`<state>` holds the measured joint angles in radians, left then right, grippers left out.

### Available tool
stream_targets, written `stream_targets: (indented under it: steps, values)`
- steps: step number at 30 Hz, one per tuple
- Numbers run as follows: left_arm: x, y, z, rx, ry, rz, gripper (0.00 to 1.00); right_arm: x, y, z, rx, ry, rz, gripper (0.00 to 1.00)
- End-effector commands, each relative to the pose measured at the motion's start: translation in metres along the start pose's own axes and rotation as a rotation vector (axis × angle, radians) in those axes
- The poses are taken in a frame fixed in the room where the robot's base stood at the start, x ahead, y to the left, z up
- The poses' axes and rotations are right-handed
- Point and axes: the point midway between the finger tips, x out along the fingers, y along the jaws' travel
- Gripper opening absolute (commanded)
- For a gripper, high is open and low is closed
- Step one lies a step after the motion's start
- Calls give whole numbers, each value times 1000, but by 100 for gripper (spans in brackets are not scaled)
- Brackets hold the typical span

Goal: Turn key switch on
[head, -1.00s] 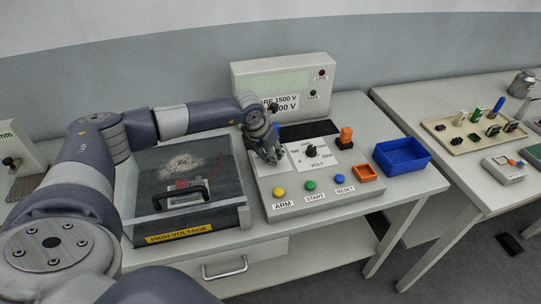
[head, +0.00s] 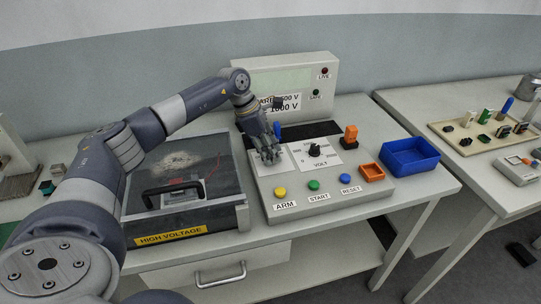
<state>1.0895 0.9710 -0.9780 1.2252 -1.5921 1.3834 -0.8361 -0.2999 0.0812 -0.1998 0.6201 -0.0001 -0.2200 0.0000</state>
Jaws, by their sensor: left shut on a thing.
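My left gripper (head: 269,157) reaches down onto the left part of the sloped control panel (head: 330,190). It is shut at the white plate left of the VOLT dial (head: 315,150). The key switch is hidden behind the fingers, so its angle cannot be read. A blue upright part (head: 277,130) shows just behind the gripper. The display box (head: 300,82) behind carries a red LIVE lamp (head: 325,71) and a green SAFE lamp (head: 316,92); my wrist partly covers its label. My right gripper is not in view.
A blue bin (head: 410,156) stands right. The HIGH VOLTAGE box (head: 186,232) lies left, under my arm.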

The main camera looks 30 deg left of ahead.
Motion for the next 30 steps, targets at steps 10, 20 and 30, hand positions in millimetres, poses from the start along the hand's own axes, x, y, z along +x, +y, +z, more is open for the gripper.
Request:
stream_targets:
  steps: [10,20,30]
  values:
    - [1,3,2,274,-3,-110,8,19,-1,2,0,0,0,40]
    - [0,4,2,436,-1,-177,8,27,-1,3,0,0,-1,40]
    - [0,4,1,486,1,-197,8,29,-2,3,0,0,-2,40]
